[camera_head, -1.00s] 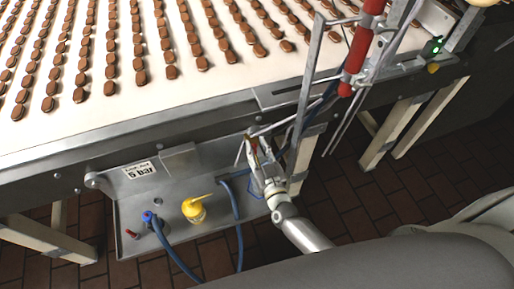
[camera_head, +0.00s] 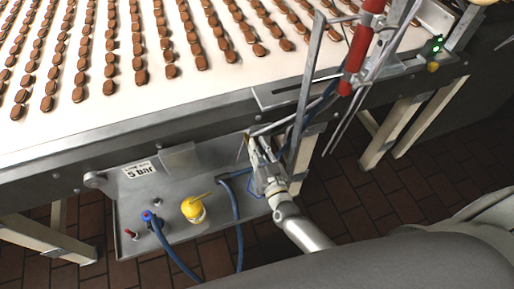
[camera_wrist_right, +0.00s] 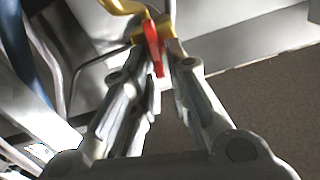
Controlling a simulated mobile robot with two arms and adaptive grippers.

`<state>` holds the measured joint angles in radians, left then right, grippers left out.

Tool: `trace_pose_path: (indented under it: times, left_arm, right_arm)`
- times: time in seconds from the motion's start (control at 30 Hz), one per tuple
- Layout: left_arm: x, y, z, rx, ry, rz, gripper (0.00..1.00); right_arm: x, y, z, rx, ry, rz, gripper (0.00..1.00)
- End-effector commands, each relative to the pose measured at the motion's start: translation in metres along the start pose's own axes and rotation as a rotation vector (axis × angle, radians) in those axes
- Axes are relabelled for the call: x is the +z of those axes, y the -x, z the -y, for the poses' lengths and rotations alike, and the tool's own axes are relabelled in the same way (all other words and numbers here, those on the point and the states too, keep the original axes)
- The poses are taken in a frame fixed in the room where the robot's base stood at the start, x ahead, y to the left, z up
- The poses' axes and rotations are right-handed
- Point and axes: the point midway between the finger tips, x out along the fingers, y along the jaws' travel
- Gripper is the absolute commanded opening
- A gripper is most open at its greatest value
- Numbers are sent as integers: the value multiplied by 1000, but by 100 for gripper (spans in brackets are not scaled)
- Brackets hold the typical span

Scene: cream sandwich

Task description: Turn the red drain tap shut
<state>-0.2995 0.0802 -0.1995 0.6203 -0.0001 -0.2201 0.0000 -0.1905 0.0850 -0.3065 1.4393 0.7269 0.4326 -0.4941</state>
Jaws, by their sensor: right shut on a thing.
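The red drain tap handle (camera_wrist_right: 153,45) shows between the fingertips of my right gripper (camera_wrist_right: 162,42) in the right wrist view. The gripper is shut on it. A brass-yellow fitting (camera_wrist_right: 165,30) sits right behind the handle, with a curved yellow piece beside it. In the head view my right gripper (camera_head: 254,150) is below the conveyor's front edge, by the right end of the metal drip tray (camera_head: 130,215). The tap is hidden behind the fingers there. My left gripper is not in view.
A blue hose (camera_head: 238,225) hangs close left of my gripper. A slanted metal frame (camera_head: 305,95) with a red cylinder (camera_head: 357,60) rises just right of it.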

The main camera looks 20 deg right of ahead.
Motion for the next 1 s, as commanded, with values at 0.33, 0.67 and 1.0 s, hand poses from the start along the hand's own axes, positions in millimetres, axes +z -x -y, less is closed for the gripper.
trace_pose_path:
  times: [0.33,0.67,1.0]
  left_arm:
    - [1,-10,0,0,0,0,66]
    - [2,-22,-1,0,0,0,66]
    - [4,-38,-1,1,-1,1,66]
  right_arm:
    - [3,0,-8,1,-316,0,0]
    - [6,0,-13,1,-631,0,0]
    - [12,0,-18,0,-954,0,0]
